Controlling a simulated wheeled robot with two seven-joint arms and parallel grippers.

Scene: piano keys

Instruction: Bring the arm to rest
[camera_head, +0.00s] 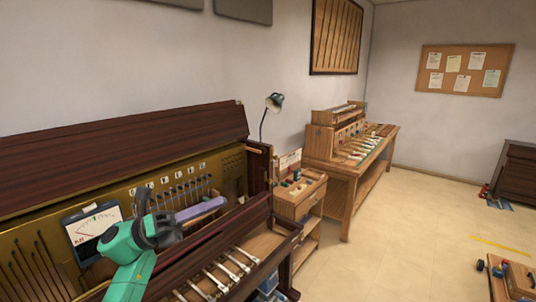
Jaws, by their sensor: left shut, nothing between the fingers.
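My left arm comes in from the bottom left, with green links and a dark gripper (172,230). The gripper is shut and empty, in front of the opened upright piano (110,142). A purple-grey bar (203,208) shows right beside the gripper; I cannot tell whether they touch. The piano keys (222,277) are a short row of pale levers in the dark wooden keybed, below and to the right of the gripper. My right gripper is not in view.
A meter with a white dial (95,222) stands in the piano, partly behind my arm. A small wooden cabinet (300,200) stands right of the piano, with a lamp (273,103) behind. A workbench (350,165) is farther back. The floor at right (400,230) is mostly clear.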

